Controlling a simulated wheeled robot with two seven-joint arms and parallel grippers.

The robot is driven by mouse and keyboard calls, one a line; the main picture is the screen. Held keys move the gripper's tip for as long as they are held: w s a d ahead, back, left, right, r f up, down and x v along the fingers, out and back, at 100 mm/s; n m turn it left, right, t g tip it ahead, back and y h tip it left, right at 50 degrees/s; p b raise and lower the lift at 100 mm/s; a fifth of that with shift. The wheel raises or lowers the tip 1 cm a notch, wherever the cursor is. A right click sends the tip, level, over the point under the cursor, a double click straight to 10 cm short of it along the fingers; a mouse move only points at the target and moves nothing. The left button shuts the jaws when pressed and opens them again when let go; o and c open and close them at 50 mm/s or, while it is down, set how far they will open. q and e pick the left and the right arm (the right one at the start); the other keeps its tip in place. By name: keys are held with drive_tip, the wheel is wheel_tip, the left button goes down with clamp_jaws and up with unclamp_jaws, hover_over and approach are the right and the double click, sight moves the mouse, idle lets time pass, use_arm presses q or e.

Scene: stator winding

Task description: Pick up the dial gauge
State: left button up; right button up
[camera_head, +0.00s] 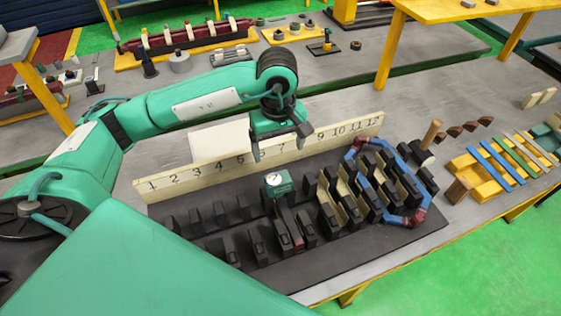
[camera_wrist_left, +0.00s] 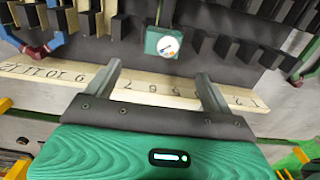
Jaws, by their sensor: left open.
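The dial gauge (camera_head: 276,182) is a small green block with a round white face. It stands among the black blocks on the dark stator base (camera_head: 185,245), just in front of the numbered board. It also shows in the left wrist view (camera_wrist_left: 163,42), near the top middle. My left gripper (camera_head: 279,143) is open and empty above the numbered board, behind the gauge and apart from it. In the left wrist view my two fingers (camera_wrist_left: 158,75) point toward the gauge, which lies beyond their tips. My right gripper is not in view.
The numbered board (camera_head: 160,184) runs along the back of the base. A blue and red coil (camera_head: 368,187) sits around blocks to the right of the gauge. A yellow rack with colored strips (camera_head: 487,175) lies farther right. A back bench (camera_head: 215,88) holds tools.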

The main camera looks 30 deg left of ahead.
use_arm(q)
drive_tip(key=f, duration=0.1)
drive_tip(key=f+p, duration=0.1)
drive_tip(key=f, duration=0.1)
drive_tip(key=shift+s, duration=0.4)
drive_tip(key=p, duration=0.2)
hover_over(278, 178)
wheel_tip(278, 178, down, 4)
drive_tip(key=shift+f, duration=0.55)
drive_tip(key=shift+f+p, duration=0.2)
drive_tip(key=shift+p, duration=0.1)
wheel_tip(278, 178, down, 4)
drive_tip(key=p, duration=0.2)
drive_tip(key=shift+s+r+p, duration=0.1)
drive_tip(key=shift+p, duration=0.3)
drive_tip(key=shift+f, duration=0.5)
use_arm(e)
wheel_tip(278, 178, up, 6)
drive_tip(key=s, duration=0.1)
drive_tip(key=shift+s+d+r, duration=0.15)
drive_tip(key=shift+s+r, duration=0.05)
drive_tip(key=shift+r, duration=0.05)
use_arm(q)
drive_tip(key=c, duration=1.1)
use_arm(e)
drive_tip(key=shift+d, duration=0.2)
